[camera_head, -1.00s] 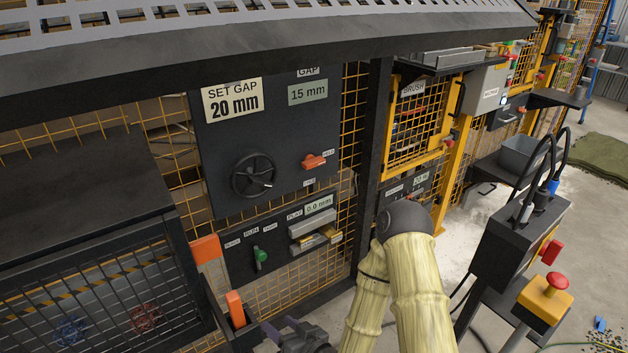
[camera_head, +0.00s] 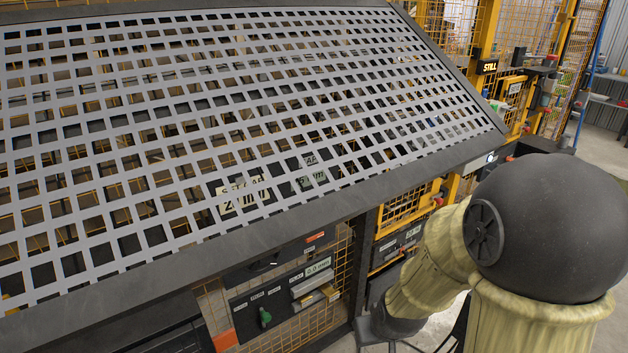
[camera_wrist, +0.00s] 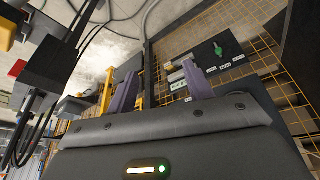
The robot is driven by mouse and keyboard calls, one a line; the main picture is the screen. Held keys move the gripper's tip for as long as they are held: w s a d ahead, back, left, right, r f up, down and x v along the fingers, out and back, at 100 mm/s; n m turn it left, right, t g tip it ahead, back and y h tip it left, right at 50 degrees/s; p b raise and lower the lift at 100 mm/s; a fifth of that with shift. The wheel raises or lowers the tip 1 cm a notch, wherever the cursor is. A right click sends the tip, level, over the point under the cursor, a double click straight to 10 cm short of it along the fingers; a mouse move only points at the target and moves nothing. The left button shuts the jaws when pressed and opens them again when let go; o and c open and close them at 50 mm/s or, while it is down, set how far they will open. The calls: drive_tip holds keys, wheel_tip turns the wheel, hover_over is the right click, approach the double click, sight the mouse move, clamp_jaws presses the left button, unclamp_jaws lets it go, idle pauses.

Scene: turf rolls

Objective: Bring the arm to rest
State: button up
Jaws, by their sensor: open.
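My gripper (camera_wrist: 160,88) shows in the wrist view with its two purple-grey fingers apart and nothing between them. Beyond the fingers is the black control panel (camera_wrist: 213,55) with a green lever (camera_wrist: 219,51). My gripper's fingers are not visible in the head view. There my arm, in a pale yellow sleeve with a large black joint, is bent close to the camera at the right. Its lower part runs down past the frame's bottom edge region.
A slanted perforated metal guard (camera_head: 200,120) fills much of the head view. The control panel (camera_head: 285,300) and yellow mesh fence (camera_head: 405,207) stand below it. In the wrist view, a black box with cables (camera_wrist: 60,66) and a red button (camera_wrist: 18,68) are at the left.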

drive_tip(key=s+d+r+m+g+p, duration=0.1)
drive_tip(key=s+d+r+m+p, duration=0.1)
drive_tip(key=s+r, duration=0.3)
wheel_tip(320, 180, up, 4)
drive_tip(key=shift+s+d+r+g+p, duration=0.1)
drive_tip(key=shift+s+d+g+p, duration=0.15)
drive_tip(key=shift+p, duration=0.25)
idle(1.6)
